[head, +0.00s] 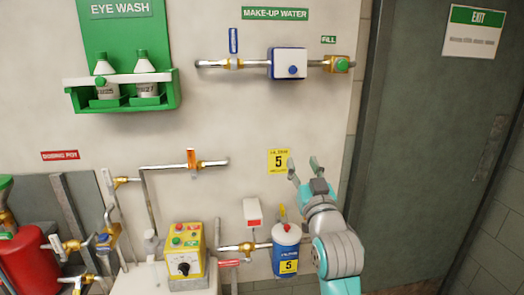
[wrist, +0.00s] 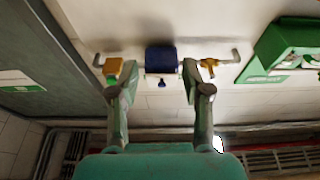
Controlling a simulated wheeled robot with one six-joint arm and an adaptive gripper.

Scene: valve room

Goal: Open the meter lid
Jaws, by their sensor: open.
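The meter (head: 288,62) sits on the make-up water pipe high on the wall. It is a blue body with a white front lid (head: 283,56) and a blue knob (head: 293,70). The lid looks closed, lying flat over the body. My gripper (head: 303,164) is open and empty, well below the meter and apart from it, pointing up. In the wrist view the dark blue meter (wrist: 160,58) shows from below, between the open fingers of my gripper (wrist: 151,78) and beyond them, with its knob (wrist: 162,84) hanging toward me.
A blue-handled valve (head: 233,45) stands left of the meter, and a brass fill valve (head: 339,64) right of it. An eye wash shelf (head: 124,92) hangs at left. Below are a blue canister (head: 286,255) and a yellow control box (head: 186,250).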

